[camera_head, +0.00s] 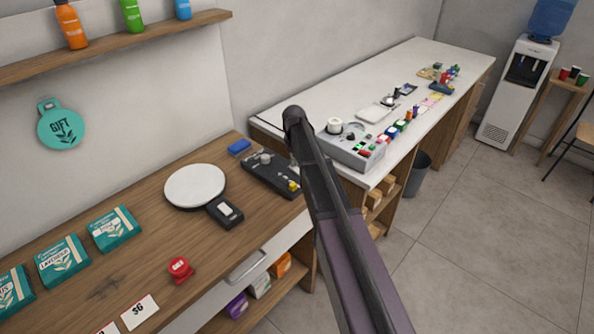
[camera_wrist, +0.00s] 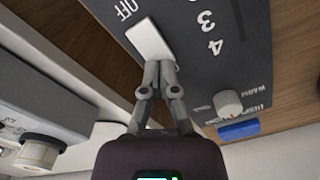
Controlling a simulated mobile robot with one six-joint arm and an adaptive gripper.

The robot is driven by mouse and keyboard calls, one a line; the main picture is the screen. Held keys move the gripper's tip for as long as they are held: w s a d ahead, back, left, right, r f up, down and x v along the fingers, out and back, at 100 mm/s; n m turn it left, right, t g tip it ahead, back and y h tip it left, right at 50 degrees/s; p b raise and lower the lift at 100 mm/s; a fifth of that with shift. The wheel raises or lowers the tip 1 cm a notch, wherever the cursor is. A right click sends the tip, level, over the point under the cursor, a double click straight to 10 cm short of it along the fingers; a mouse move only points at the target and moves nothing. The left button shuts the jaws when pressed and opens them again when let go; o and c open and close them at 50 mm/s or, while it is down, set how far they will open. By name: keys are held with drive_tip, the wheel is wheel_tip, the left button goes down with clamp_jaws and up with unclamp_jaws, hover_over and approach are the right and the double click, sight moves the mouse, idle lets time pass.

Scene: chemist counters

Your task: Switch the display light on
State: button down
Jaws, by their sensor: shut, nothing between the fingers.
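A dark control panel (camera_head: 262,176) lies on the wooden counter, and it fills the top of the wrist view (camera_wrist: 205,60). It carries a white rectangular piece (camera_wrist: 150,38) near the lettering "OFF", with the numbers 3 and 4 beside it. A pale round knob (camera_wrist: 228,103) sits near the words "WARM" and "DISPLAY". My gripper (camera_wrist: 159,66) is shut and empty, its fingertips right at the edge of the white piece; whether they touch it I cannot tell. In the head view my arm mostly hides the gripper. No lit lamp is visible on the panel.
A blue block (camera_head: 239,147) lies behind the panel. A round white plate (camera_head: 195,186) with a dark display unit (camera_head: 225,211) is to its left. A red button (camera_head: 180,269) is nearer the front. A grey device (camera_head: 352,148) stands on the white counter to the right.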

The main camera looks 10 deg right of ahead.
drive_tip(key=shift+f+b, duration=0.55)
idle(0.4)
drive_tip(key=shift+r+p, duration=3.55)
drive_tip(key=s+m, duration=0.1)
drive_tip(key=s, duration=2.8)
